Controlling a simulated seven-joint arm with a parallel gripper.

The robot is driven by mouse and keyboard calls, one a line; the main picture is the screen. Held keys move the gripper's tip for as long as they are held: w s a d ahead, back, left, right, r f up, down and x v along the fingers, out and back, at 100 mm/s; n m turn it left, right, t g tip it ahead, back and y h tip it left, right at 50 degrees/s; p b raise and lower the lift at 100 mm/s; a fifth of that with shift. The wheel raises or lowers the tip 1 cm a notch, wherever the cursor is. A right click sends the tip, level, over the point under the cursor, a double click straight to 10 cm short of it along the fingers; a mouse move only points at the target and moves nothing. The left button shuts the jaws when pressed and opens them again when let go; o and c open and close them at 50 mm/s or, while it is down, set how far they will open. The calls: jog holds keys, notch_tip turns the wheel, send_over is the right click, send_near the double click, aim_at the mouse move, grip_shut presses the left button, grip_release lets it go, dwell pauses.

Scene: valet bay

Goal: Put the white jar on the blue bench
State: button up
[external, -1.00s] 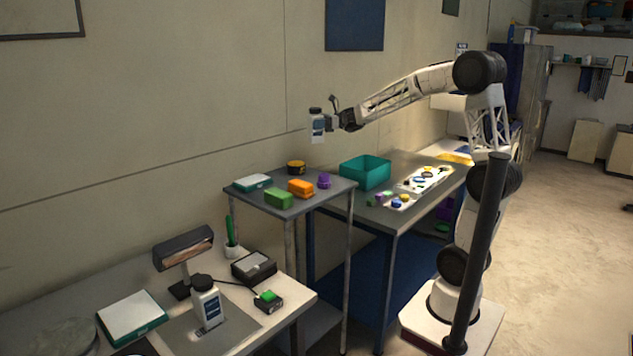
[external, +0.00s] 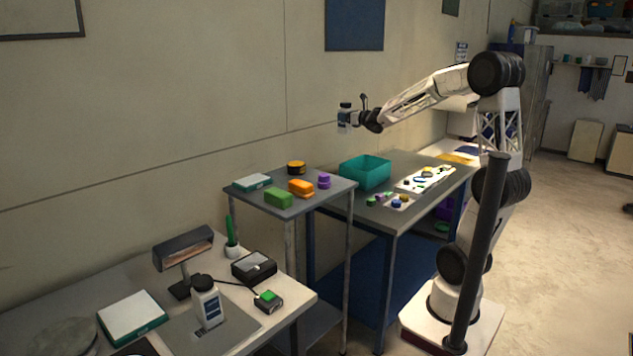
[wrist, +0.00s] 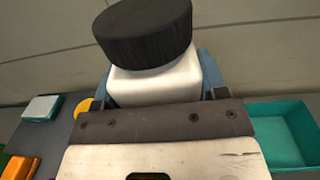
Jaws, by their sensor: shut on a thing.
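My gripper (external: 356,118) is shut on a white jar (external: 344,119) with a dark lid and a blue label. It holds the jar upright in the air, well above the tables. In the wrist view, the jar (wrist: 155,85) fills the upper middle between the fingers, its black lid toward the camera. The blue bench (external: 424,208) has a grey top and blue legs with a blue lower shelf. It stands right of the small grey table, below and to the right of the jar. A similar white jar (external: 207,303) stands on the front table.
A teal bin (external: 365,172), a white tray (external: 425,180) and small coloured pieces (external: 396,203) are on the bench. The grey table (external: 318,198) beside it carries green, orange, purple and yellow-black items. A lamp (external: 184,250) stands on the front table. The bench's front edge has bare room.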

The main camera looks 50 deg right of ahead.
jog(key=shift+s+d+f+m+h, duration=0.3)
jog(key=shift+d+f+h, duration=0.25)
jog(key=shift+d, duration=0.2)
notch_tip(320, 180, down, 29)
jog(key=shift+w, duration=0.15)
jog(key=w+d, duration=0.2)
jog(key=w, duration=0.5)
jog(key=w+d+f, duration=0.1)
jog(key=w+d, duration=0.1)
jog(key=w, duration=0.6)
jog(key=shift+d+f, duration=0.15)
jog(key=shift+f, duration=0.1)
jog(key=shift+w, duration=0.1)
jog(key=shift+f, duration=1.75)
jog(key=shift+f, duration=0.2)
